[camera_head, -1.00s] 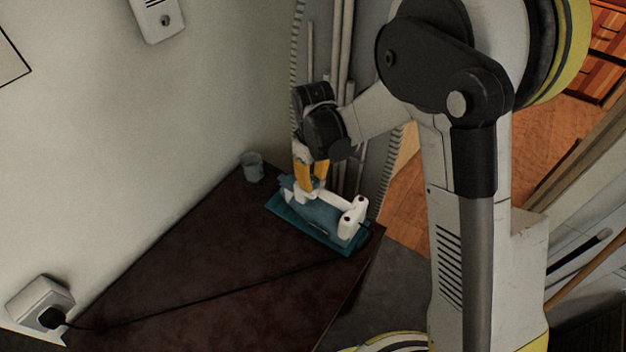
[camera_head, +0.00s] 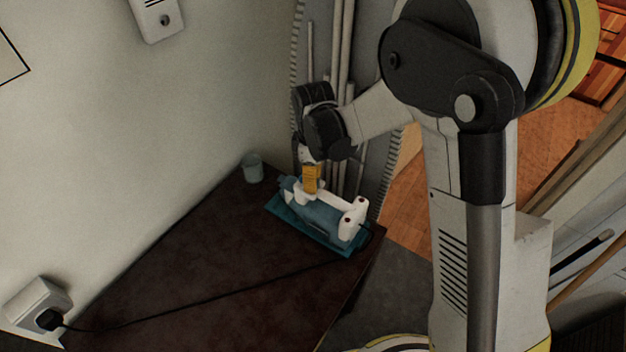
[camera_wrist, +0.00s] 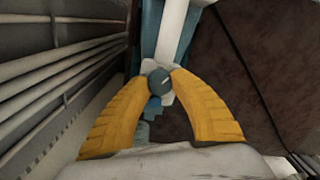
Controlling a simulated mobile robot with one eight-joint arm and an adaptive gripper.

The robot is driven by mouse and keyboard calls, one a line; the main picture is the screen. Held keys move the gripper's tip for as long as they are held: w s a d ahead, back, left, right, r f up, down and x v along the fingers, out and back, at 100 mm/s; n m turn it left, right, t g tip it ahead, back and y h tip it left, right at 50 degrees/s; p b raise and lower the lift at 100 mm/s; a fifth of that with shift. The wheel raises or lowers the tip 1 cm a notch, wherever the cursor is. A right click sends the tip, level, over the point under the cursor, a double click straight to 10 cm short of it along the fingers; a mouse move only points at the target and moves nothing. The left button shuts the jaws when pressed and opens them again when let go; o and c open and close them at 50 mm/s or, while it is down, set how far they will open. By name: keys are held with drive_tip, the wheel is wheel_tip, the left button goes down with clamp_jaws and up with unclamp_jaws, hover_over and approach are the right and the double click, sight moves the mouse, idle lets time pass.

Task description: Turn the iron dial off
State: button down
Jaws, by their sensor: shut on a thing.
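The iron (camera_head: 330,212), teal and white, lies on a teal base (camera_head: 290,217) at the far right end of the dark table. My gripper (camera_head: 309,192) points down at the iron's left part in the head view. In the wrist view my gripper (camera_wrist: 160,72) has its yellow fingertips shut on the round blue-grey dial (camera_wrist: 159,80), one on each side. The dial has a small light mark on its face. The white handle (camera_wrist: 177,25) runs up from it. The fingers hide the dial in the head view.
The dark table (camera_head: 200,255) is mostly clear. A small grey-blue cup (camera_head: 252,168) stands by the wall. A black cord runs from the iron to a wall socket (camera_head: 40,303). Pale pipes (camera_head: 340,60) rise behind the iron.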

idle(0.3)
drive_tip(key=c, duration=1.1)
unclamp_jaws()
drive_tip(key=shift+o, duration=0.2)
drive_tip(key=shift+r, duration=0.1)
wheel_tip(320, 180, up, 12)
